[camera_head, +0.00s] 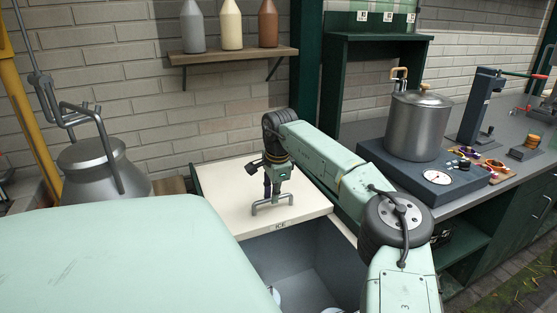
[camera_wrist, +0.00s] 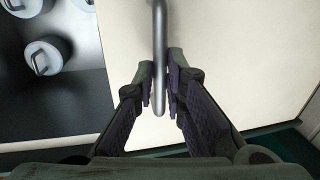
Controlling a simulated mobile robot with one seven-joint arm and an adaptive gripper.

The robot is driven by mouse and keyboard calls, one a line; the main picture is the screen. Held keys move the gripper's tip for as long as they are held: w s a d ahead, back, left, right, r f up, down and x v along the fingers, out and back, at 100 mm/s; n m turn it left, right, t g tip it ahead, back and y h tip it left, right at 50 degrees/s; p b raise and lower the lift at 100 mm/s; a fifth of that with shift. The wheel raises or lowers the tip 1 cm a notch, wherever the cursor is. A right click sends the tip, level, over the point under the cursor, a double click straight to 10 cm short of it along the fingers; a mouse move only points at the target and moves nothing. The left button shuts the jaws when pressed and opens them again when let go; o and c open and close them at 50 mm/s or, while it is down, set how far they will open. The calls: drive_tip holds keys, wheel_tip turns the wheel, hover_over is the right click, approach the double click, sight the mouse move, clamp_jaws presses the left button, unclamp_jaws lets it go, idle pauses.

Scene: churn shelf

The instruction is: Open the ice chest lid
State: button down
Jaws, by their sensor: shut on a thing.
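The ice chest (camera_head: 227,177) is a dark green box with a grey inside (camera_head: 300,262). Its cream lid (camera_head: 235,195), with an "ICE" label at its front edge, lies flat over the back part, and the front part of the chest is open. A grey metal bar handle (camera_head: 288,199) stands on the lid. My gripper (camera_head: 270,194) is shut on this handle. In the wrist view the two fingers (camera_wrist: 160,90) press on the handle bar (camera_wrist: 160,40) from both sides, above the cream lid (camera_wrist: 220,60).
Metal canisters (camera_wrist: 42,57) stand inside the open part. A milk can (camera_head: 90,170) stands left of the chest. On the right counter are a lidded pot (camera_head: 418,125) and a scale (camera_head: 440,182). A bottle shelf (camera_head: 230,57) hangs on the brick wall behind.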

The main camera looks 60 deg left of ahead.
drive_tip(key=shift+w, duration=0.1)
drive_tip(key=c, duration=1.7)
unclamp_jaws()
drive_tip(key=shift+o, duration=0.2)
drive_tip(key=shift+r, duration=0.15)
wheel_tip(320, 180, up, 12)
drive_tip(key=d, duration=0.2)
drive_tip(key=shift+s+d+f, duration=0.2)
drive_tip(key=shift+f, duration=0.1)
